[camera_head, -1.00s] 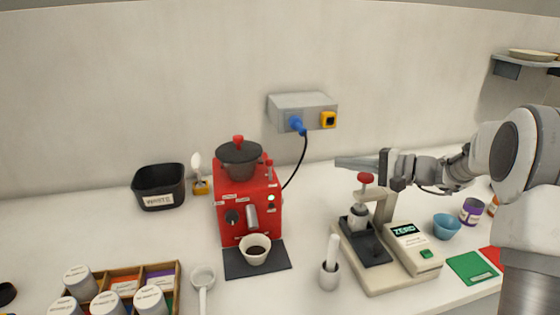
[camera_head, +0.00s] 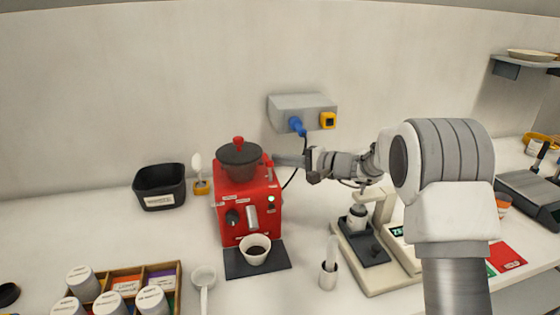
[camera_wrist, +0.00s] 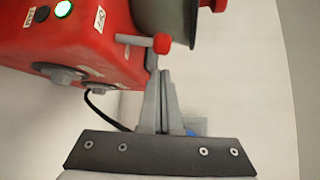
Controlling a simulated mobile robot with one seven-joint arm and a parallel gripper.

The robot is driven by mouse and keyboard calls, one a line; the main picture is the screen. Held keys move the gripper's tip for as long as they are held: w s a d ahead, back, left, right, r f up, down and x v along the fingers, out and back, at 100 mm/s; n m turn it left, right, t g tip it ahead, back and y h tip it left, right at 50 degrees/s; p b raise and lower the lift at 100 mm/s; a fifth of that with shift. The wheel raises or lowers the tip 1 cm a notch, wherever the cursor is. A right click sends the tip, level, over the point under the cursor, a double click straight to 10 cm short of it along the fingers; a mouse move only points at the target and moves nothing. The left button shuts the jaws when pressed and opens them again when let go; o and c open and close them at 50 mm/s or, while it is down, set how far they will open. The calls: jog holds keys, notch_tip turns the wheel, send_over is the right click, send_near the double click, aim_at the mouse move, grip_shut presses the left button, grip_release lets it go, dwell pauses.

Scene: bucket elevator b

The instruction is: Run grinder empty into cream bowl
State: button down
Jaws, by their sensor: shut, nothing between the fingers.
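The red grinder (camera_head: 245,207) stands on the counter with a dark lidded hopper (camera_head: 239,163) on top. A green light (camera_wrist: 63,9) glows on it in the wrist view. The cream bowl (camera_head: 255,250) sits under its spout on a dark mat (camera_head: 240,266), with dark contents inside. My gripper (camera_head: 277,160) is at the upper right side of the grinder. In the wrist view my gripper (camera_wrist: 159,75) is shut and empty, its tips close to a short grey lever with a red knob (camera_wrist: 161,43). I cannot tell whether they touch it.
A black waste bin (camera_head: 160,187) and a brush (camera_head: 199,172) stand left of the grinder. A wall socket box with a blue plug (camera_head: 297,125) is behind my arm. A scale press (camera_head: 375,240) and a white pestle in a cup (camera_head: 328,272) stand to the right.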

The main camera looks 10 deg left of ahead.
jog(key=shift+s+r, duration=0.15)
jog(key=shift+s, duration=0.75)
jog(key=shift+f+b, duration=0.2)
jog(key=shift+b, duration=0.5)
jog(key=shift+s+r+b, duration=0.1)
jog(key=shift+r+b, duration=0.05)
jog(key=shift+b, duration=0.25)
